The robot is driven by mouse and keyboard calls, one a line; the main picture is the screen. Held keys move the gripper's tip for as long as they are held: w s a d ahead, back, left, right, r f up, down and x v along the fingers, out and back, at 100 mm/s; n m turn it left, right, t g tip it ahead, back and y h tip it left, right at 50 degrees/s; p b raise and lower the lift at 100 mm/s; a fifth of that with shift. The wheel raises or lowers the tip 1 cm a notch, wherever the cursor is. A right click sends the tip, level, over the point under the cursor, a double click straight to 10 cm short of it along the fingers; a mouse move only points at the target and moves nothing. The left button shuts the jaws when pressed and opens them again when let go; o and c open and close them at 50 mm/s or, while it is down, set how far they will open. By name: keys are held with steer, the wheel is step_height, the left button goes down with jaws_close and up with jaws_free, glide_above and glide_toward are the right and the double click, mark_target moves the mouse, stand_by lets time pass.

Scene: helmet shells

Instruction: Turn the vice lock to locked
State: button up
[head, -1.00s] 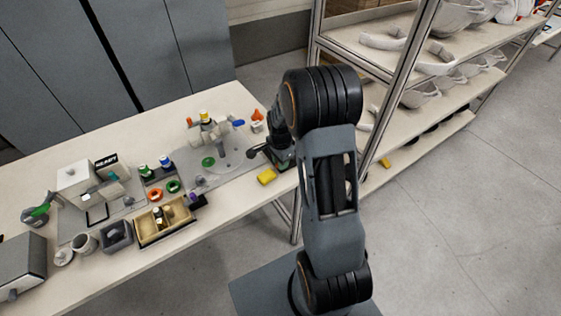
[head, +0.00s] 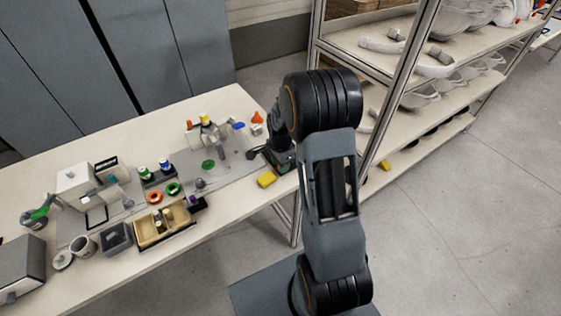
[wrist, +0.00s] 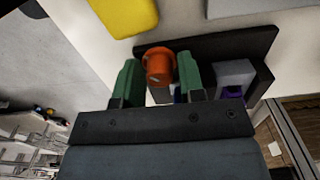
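In the wrist view, the two green fingers of my gripper (wrist: 160,85) stand on either side of an upright orange piece (wrist: 160,66). It looks like the vice's lock handle, but I cannot be sure. Only thin gaps, if any, separate it from the fingers, and contact is unclear. Behind it lies a dark flat bar (wrist: 225,43), with a grey block (wrist: 234,74) at the right and a bit of purple below it. In the head view, my gripper is mostly hidden by my arm at the table's right end.
A yellow block (head: 266,179) lies near the table's front edge and shows in the wrist view (wrist: 124,14). A grey mat (head: 215,178) with small parts, a tan divided tray (head: 150,240) and a grey box (head: 116,238) lie to the left. A shelf rack (head: 398,88) stands at the right.

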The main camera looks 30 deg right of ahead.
step_height(320, 180, up, 14)
stand_by(0.6)
steer(key=shift+f, duration=0.1)
stand_by(0.4)
